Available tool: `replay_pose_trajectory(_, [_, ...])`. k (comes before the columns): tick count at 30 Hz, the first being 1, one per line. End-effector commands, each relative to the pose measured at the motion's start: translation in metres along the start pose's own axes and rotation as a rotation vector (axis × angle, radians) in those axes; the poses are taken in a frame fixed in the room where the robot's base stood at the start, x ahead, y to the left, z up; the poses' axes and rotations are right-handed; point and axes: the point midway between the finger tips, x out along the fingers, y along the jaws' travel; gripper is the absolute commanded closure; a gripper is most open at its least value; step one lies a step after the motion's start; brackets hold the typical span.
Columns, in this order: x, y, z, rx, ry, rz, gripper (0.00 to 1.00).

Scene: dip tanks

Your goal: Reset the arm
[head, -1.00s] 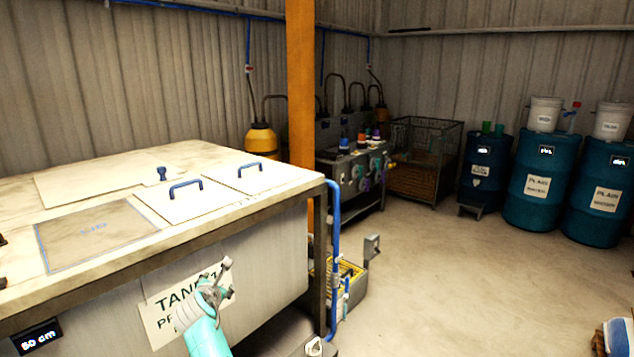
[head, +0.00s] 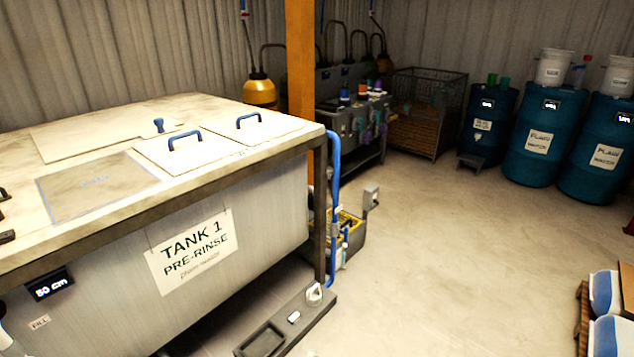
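My gripper is not in the head view now, and I see no clear part of my arm. A small pale and dark shape at the bottom left corner is cut off, and I cannot tell what it is. The tank (head: 262,210) labelled "TANK 1 PRE-RINSE" stands at the left. Its sign (head: 192,250) is now fully uncovered. Two lid panels with blue handles (head: 185,140) lie flat on its top.
A grey tray unit (head: 262,341) lies on the floor by the tank's front. A yellow-topped box (head: 349,222) stands at its right corner. Blue drums (head: 540,135) stand at the back right, blue-and-white items (head: 606,292) at the right edge. The middle floor is clear.

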Motion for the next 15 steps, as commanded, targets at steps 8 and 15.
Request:
replay_pose_trajectory(8, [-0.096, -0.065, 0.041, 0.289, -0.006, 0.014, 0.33])
replay_pose_trajectory(15, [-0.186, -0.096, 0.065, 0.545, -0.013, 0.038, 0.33])
